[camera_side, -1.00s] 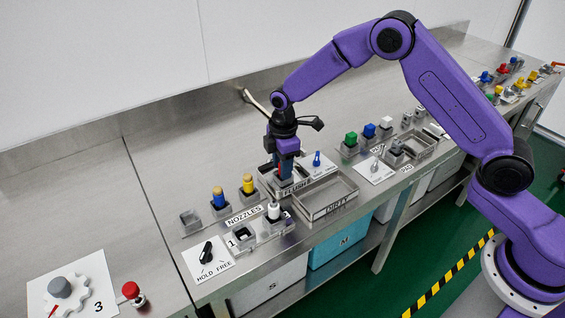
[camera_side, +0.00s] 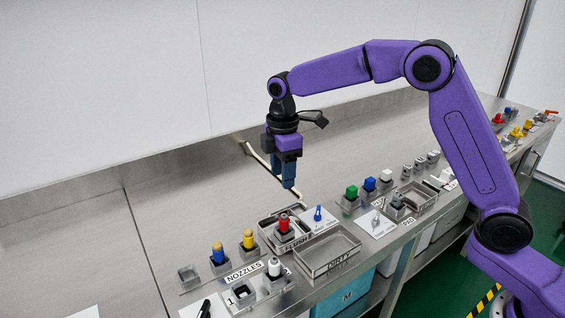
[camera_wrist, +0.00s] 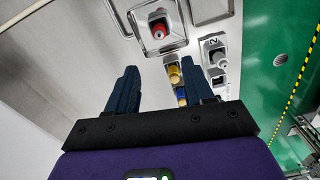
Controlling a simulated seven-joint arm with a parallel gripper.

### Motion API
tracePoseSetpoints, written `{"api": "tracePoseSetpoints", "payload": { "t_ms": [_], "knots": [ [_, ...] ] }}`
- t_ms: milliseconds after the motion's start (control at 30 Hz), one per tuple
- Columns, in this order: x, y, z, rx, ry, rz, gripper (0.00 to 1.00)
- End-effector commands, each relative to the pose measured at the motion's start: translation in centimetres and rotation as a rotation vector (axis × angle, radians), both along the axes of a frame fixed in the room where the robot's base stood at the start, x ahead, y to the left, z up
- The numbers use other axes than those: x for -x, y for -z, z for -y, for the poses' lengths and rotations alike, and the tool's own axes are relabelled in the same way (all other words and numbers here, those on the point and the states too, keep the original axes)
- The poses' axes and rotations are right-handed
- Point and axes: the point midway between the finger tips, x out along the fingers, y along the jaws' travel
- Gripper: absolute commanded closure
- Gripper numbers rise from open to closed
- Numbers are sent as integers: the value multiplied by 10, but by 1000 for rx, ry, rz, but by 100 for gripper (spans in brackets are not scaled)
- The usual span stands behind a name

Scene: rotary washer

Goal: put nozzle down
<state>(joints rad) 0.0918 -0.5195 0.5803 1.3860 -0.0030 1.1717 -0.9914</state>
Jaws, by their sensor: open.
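A red nozzle (camera_side: 283,222) stands upright in a dark square holder in the tray labelled FLUSH (camera_side: 267,233). It also shows in the wrist view (camera_wrist: 158,29). My gripper (camera_side: 289,186) is open and empty, pointing down above the red nozzle with a clear gap. In the wrist view my two dark blue fingers (camera_wrist: 161,82) are spread apart with nothing between them. A blue nozzle (camera_side: 218,252) and a yellow nozzle (camera_side: 248,238) stand in holders by the NOZZLES label. A white nozzle (camera_side: 274,266) stands in a holder in front.
An empty tray labelled DIRTY (camera_side: 331,255) is right of the FLUSH tray. An empty square holder (camera_side: 188,275) is at the far left of the row. Green (camera_side: 351,191) and blue capped parts stand to the right. The bench behind is mostly clear.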

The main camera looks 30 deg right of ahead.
Motion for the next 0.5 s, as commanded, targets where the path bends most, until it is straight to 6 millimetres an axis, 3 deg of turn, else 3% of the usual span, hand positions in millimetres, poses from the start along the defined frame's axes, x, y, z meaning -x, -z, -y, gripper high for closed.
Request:
{"api": "tracePoseSetpoints", "payload": {
  "t_ms": [200, 500],
  "knots": [
    [0, -19, 0, -1, 0, 1, 48],
    [3, -22, -1, -1, 1, 1, 48]
  ]
}}
